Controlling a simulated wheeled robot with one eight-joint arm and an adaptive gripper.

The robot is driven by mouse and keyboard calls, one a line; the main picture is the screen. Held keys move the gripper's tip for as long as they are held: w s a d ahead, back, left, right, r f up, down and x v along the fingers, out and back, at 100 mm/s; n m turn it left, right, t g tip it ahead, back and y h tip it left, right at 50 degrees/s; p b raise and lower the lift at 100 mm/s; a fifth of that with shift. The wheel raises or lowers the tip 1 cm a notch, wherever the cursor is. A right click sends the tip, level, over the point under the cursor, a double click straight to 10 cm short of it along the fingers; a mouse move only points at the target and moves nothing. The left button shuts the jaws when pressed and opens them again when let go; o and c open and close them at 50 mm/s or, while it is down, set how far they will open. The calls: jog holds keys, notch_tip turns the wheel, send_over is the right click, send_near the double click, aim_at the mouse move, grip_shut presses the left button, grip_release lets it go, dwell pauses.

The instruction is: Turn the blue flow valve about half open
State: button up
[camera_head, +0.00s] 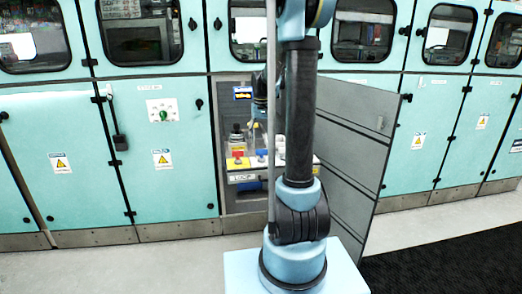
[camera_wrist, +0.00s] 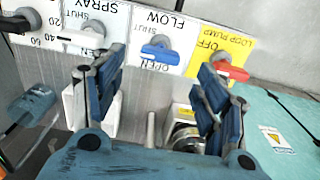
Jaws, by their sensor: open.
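The blue flow valve handle (camera_wrist: 160,53) is on a white label plate marked FLOW, with SHUT and OPEN marks, upside down in the wrist view. The lever lies mostly across the picture, angled slightly down to the right. My gripper (camera_wrist: 150,78) is open, its two blue fingers spread left and right in front of the panel. The blue handle lies between the fingers' directions and beyond their tips, with no contact visible. In the head view the blue handle (camera_head: 262,153) is small beside my arm, which hides part of the panel.
A red handle (camera_wrist: 232,72) on the yellow LOOP PUMP plate is close to the right finger. A white SPRAY handle (camera_wrist: 78,37) is near the left finger. In the head view, an open grey cabinet door (camera_head: 345,150) stands to the right of the bay.

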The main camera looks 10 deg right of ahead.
aim_at(262, 155)
jog(key=shift+f, duration=2.85)
jog(key=shift+c, duration=0.6)
jog(key=c, duration=0.9)
